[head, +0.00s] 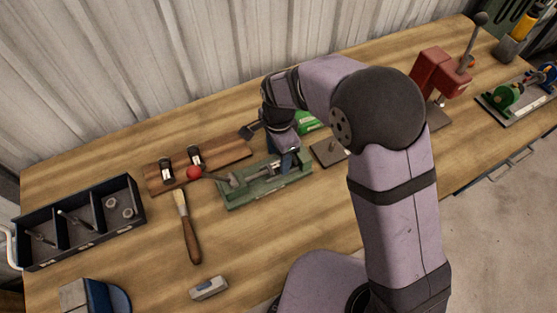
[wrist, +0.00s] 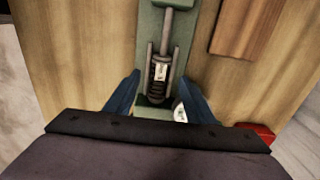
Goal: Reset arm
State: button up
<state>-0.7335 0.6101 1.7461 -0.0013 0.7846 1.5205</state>
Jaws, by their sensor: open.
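My gripper (head: 289,163) points down over the right end of a green fixture (head: 240,194). In the wrist view its two blue fingers (wrist: 158,92) stand apart, one on each side of the fixture (wrist: 150,22). Between them a dark ribbed part with a white label (wrist: 160,72) lies in the fixture, between two rails. I cannot tell whether the fingers touch it. A small white round piece (wrist: 180,112) shows by the right finger. The fixture has a rod with a red knob (head: 194,173) at its left end.
A wooden board (head: 225,155) with two dark, white-labelled parts lies behind the fixture. A compartment tray (head: 75,255), a brush (head: 188,232) and a small grey block (head: 208,288) are left and in front. A red press (head: 440,75) stands right. Bare table lies around the brush.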

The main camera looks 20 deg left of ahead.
aim_at(277, 161)
jog(key=shift+r+b, duration=0.45)
jog(key=shift+r, duration=1.8)
